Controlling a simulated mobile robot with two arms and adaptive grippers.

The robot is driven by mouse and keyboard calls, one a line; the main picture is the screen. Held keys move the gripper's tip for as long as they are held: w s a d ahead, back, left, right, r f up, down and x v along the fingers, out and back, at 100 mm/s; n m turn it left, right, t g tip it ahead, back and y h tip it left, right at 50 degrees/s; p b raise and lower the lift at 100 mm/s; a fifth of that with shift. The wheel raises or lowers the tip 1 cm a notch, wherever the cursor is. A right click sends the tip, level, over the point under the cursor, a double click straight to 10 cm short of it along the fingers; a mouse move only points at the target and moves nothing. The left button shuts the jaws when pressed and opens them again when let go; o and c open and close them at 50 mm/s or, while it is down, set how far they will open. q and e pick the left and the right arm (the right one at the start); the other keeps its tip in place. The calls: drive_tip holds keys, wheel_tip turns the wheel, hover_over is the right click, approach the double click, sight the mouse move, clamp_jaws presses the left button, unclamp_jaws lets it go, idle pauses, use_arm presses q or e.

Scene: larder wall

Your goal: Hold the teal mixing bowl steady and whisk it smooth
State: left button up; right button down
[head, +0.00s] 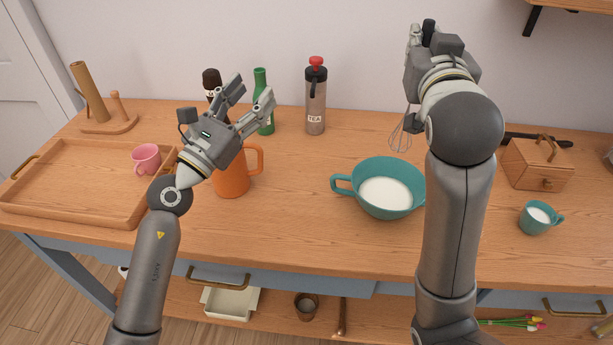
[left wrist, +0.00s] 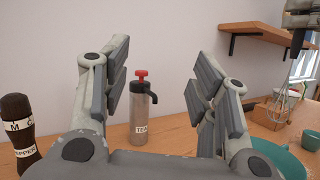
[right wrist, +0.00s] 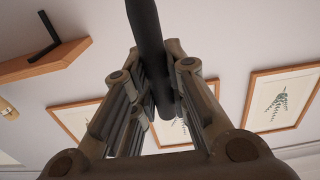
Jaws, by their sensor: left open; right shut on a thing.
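The teal mixing bowl (head: 407,208) stands upright on the counter with white liquid (head: 385,194) in it; its handle points left. Its edge also shows in the left wrist view (left wrist: 268,152). My right gripper (head: 421,45) is shut on the whisk's dark handle (right wrist: 148,45). The whisk's wire end (head: 401,136) hangs down behind the bowl's far rim, apart from the liquid as far as I can tell. My left gripper (head: 250,101) is open and empty, in the air above the orange mug (head: 232,180), left of the bowl.
A tray (head: 70,207) with a pink cup (head: 146,158) lies left. A pepper mill (head: 212,82), green bottle (head: 262,92) and tea flask (head: 316,100) stand at the back. A wooden box (head: 536,165) and small teal cup (head: 538,218) are right. Counter between mug and bowl is clear.

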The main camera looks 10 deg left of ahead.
use_arm(q)
drive_tip(key=s+d+f+m+g+h, duration=0.1)
drive_tip(key=s+d+f+m+g, duration=0.4)
drive_tip(key=d+f, duration=0.75)
approach(333, 185)
drive_tip(key=shift+w+d+r+n+g, duration=0.15)
drive_tip(key=shift+w+d+n+g, duration=0.2)
drive_tip(key=shift+w, duration=0.4)
drive_tip(key=x, duration=0.7)
drive_tip(key=shift+w+d, duration=0.15)
drive_tip(key=shift+d, duration=0.15)
clamp_jaws()
